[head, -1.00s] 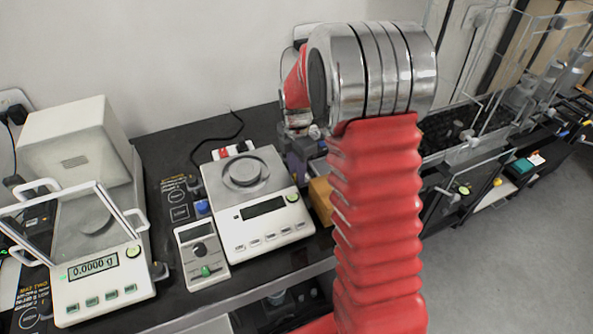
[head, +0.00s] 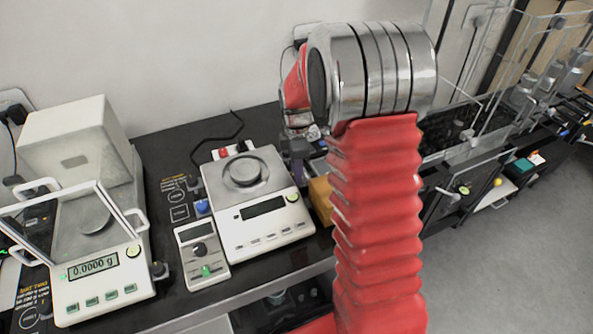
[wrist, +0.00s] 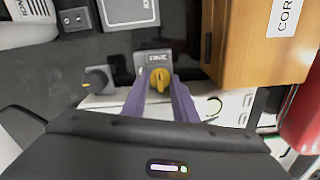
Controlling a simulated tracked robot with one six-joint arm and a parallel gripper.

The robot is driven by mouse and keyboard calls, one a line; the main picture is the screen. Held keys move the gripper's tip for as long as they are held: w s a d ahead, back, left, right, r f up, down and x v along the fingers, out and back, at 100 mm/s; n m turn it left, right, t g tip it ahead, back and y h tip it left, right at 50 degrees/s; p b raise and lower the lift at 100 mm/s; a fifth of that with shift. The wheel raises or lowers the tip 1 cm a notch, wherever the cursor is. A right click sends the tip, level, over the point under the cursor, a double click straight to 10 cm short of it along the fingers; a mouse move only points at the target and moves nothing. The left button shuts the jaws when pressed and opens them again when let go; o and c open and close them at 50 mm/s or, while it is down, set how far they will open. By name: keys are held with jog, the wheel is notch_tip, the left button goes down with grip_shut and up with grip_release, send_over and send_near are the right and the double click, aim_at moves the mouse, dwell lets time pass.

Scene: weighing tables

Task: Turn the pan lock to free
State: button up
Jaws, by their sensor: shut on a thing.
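A yellow knob (wrist: 160,78) sits on a small grey plate (wrist: 154,57) with a dark label in the wrist view; I take it for the pan lock. The label is too small to read. My gripper (wrist: 160,90) has its two purple fingers on either side of the knob, shut on it. In the head view my red arm hides most of the gripper and the knob; only a bit of purple shows beside the balance.
A white balance (head: 262,226) with a round pan stands left of my arm. A small grey meter (head: 202,262) and a glass-doored balance (head: 104,294) reading 0.0000 g stand farther left. A wooden box (wrist: 262,55) is close on the gripper's right.

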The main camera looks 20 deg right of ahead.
jog(key=o, duration=1.1)
jog(key=shift+c, duration=0.2)
jog(key=shift+r, duration=0.1)
notch_tip(320, 180, up, 14)
jog(key=shift+f, duration=0.2)
